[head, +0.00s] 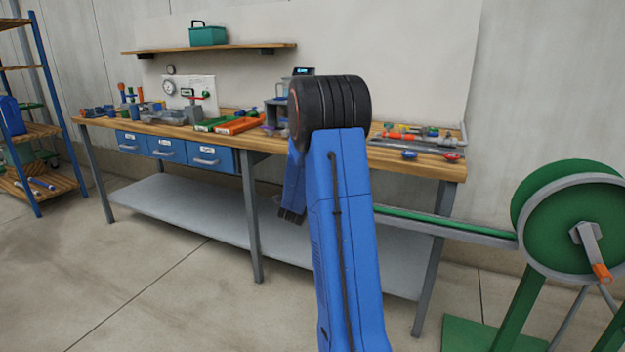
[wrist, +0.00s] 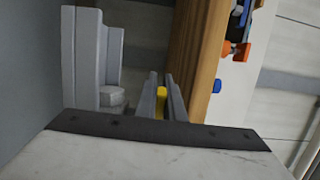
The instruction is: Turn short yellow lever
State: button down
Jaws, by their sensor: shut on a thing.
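In the wrist view, my gripper (wrist: 161,82) has two grey fingers close together on a small yellow lever (wrist: 161,96). Only a narrow yellow strip of the lever shows between the fingers. A grey stepped fitting (wrist: 92,60) with a hexagonal part at its base stands just left of the fingers. Whether the lever is joined to that fitting cannot be seen. In the head view my blue arm stands in front of the workbench, and the lever cannot be made out there.
The workbench's wooden top (head: 415,162) also shows in the wrist view (wrist: 198,50), close right of my fingers. Fittings and tools crowd its top. A green reel (head: 575,228) stands at the right, a blue-framed shelf (head: 48,110) at the left. The floor in front is clear.

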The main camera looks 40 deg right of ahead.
jog(key=n+t+y, duration=0.1)
jog(key=a+n+t+y, duration=0.1)
jog(key=t+y, duration=0.1)
jog(key=shift+n, duration=0.4)
jog(key=shift+a+n+t+y, duration=0.4)
jog(key=shift+n+t+y, duration=0.4)
jog(key=shift+y, duration=0.3)
jog(key=shift+a+n+t+y, duration=0.4)
jog(key=shift+n+t+y, duration=0.3)
jog(key=shift+n+y, duration=0.3)
jog(key=shift+a+f+y, duration=0.1)
jog(key=shift+a+y, duration=0.05)
jog(key=shift+y, duration=0.25)
jog(key=c, duration=1.9)
grip_release()
jog(key=shift+o, duration=0.2)
jog(key=shift+s, duration=0.15)
jog(key=shift+s+a, duration=0.1)
jog(key=shift+s, duration=0.15)
jog(key=v, duration=1.6)
jog(key=shift+s, duration=0.3)
